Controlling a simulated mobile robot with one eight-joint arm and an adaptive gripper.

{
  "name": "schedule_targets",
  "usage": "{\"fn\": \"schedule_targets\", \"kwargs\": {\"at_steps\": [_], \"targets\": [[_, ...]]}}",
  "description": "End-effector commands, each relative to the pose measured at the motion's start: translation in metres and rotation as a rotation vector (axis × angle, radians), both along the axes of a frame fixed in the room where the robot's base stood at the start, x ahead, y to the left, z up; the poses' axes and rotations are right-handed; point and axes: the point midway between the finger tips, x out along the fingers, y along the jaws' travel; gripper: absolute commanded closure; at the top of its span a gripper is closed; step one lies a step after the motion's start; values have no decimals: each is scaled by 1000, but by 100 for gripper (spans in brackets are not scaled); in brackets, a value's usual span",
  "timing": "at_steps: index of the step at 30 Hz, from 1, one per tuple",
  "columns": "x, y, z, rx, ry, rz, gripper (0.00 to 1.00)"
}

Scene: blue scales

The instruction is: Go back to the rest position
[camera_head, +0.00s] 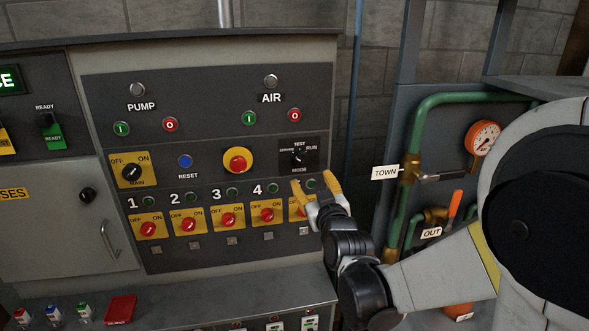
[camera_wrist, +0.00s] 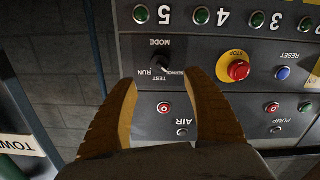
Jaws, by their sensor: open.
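My gripper (camera_head: 318,188) is in front of the right part of the control panel (camera_head: 207,90), by the column of switch 5. Its yellow fingers stand apart with nothing between them. The left finger covers part of the panel around number 5. The wrist view, which shows the panel upside down, has the open fingers (camera_wrist: 163,95) on either side of the mode selector (camera_wrist: 160,64). The mode selector also shows above my gripper in the head view (camera_head: 298,156). I cannot tell whether the fingertips touch the panel.
A red emergency stop button (camera_head: 238,161) sits left of the mode selector. A ledge (camera_head: 200,296) juts out below the panel. To the right are green pipes (camera_head: 418,130), a gauge (camera_head: 483,138) and an orange valve handle (camera_head: 455,204), near my arm.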

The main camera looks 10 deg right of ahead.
Motion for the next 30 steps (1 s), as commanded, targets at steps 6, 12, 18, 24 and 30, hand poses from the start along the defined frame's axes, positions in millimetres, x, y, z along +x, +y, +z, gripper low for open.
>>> {"fn": "schedule_targets", "kwargs": {"at_steps": [6,12,18,24,30], "targets": [[-44,7,-25,44,202,24,41],[-130,10,-72,105,492,14,41],[-227,6,-123,158,754,-41,41],[-287,1,-152,184,901,-91,41],[-299,0,-156,191,932,-104,41]]}}
